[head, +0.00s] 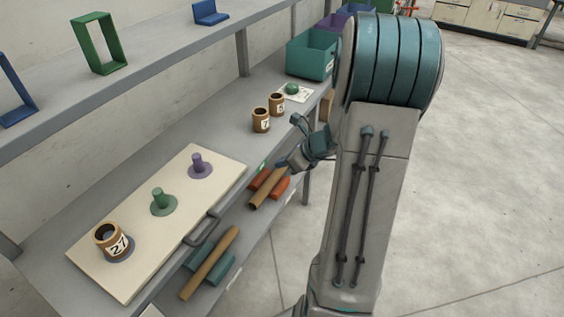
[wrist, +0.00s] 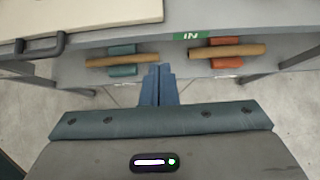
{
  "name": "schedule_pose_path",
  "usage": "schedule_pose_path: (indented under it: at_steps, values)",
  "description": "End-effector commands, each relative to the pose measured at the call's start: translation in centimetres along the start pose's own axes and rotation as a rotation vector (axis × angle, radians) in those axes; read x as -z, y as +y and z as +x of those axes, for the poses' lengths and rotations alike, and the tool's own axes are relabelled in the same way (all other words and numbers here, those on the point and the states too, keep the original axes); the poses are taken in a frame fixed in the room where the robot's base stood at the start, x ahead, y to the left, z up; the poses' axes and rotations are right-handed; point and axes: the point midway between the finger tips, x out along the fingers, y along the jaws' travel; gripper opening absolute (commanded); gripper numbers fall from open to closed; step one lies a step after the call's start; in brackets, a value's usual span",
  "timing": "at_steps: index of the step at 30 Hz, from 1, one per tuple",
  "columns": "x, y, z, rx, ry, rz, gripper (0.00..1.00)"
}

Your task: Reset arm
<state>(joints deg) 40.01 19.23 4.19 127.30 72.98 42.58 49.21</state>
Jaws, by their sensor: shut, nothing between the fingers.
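My gripper (head: 290,163) is in front of the workbench's front edge, just right of the cream board. In the wrist view its blue fingers (wrist: 159,85) are together with nothing between them. They point toward the lower shelf, between two brown tubes: one on a teal cradle (wrist: 122,70) to the left and one on an orange cradle (wrist: 226,62) to the right. The fingers appear apart from both tubes. My arm stands raised across the middle right of the head view and hides part of the bench.
The cream board (head: 88,258) carries a brown cup marked 27 (head: 113,240), a green peg (head: 161,201) and a purple peg (head: 200,164). Two smaller brown cups (head: 261,120) (head: 277,104) stand farther back, near a teal bin (head: 308,57). Open floor lies at right.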

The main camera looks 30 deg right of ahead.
Motion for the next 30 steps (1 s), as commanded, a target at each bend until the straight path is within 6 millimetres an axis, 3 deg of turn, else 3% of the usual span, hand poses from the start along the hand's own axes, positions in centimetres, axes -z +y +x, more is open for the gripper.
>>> schedule_pose_path:
  at_steps: [8,11,13,18,21,27,30]
  values:
    - [-0.1,0.1,0.0,-0.002,0.001,-0.008,0.00]
    - [-0.9,1.3,-0.1,-0.024,0.013,-0.088,0.00]
    - [-1.9,3.1,-0.5,-0.059,0.032,-0.215,0.00]
    - [-4.4,10.0,-2.2,-0.198,0.105,-0.717,0.00]
    - [-5.0,13.9,-3.9,-0.287,0.148,-1.041,0.00]
    - [-4.4,19.9,-7.7,-0.458,0.235,-1.673,0.00]
    - [-3.7,21.7,-9.7,-0.534,0.281,-1.962,0.00]
